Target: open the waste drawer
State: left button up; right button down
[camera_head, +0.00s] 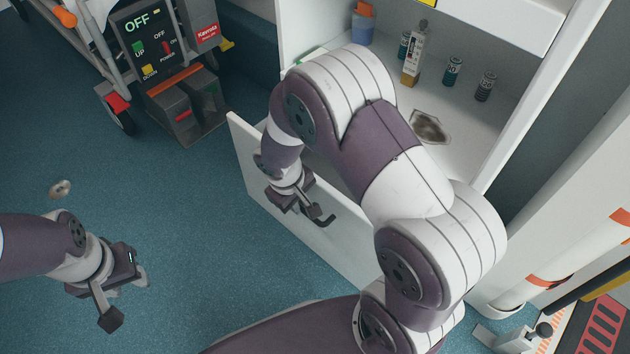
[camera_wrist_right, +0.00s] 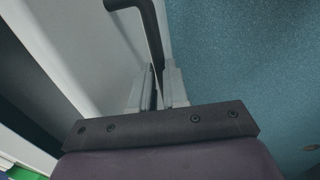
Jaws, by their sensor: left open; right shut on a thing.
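The waste drawer's white front panel (camera_head: 262,188) is at the bottom of the white cabinet, in the middle of the head view. It stands out from the cabinet, with a gap behind its top edge; my right arm hides most of the inside. The dark bar handle (camera_head: 324,219) is on the panel's outer face. My right gripper (camera_head: 305,208) is shut on the handle. In the right wrist view, the handle (camera_wrist_right: 149,28) runs down between the fingers (camera_wrist_right: 158,90), beside the pale panel (camera_wrist_right: 95,50). My left gripper (camera_head: 126,298) is open and empty above the floor at lower left.
A shelf (camera_head: 462,135) above the drawer holds several small bottles, a carton (camera_head: 413,58) and a crumpled brownish item (camera_head: 429,127). A wheeled stretcher with a control panel (camera_head: 147,35) stands upper left. A small pale object (camera_head: 60,189) lies on the otherwise open blue floor.

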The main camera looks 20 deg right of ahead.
jog(key=shift+s+a, duration=0.4)
jog(key=shift+a, duration=0.45)
jog(key=shift+s+a, duration=0.35)
jog(key=shift+a, duration=0.5)
jog(key=c, duration=1.1)
grip_release()
jog(key=shift+s+a+r+p, duration=0.15)
jog(key=shift+a+r+p, duration=0.2)
jog(key=shift+r+p, duration=1.3)
jog(key=shift+s+a+r+p, duration=0.1)
jog(key=shift+a+r+p, duration=0.55)
jog(key=shift+r, duration=1.85)
jog(key=shift+s+a+r+p, duration=0.1)
jog(key=shift+s+r+p, duration=0.05)
jog(key=shift+r+p, duration=1.65)
jog(key=shift+r+b, duration=0.25)
jog(key=shift+b, duration=0.05)
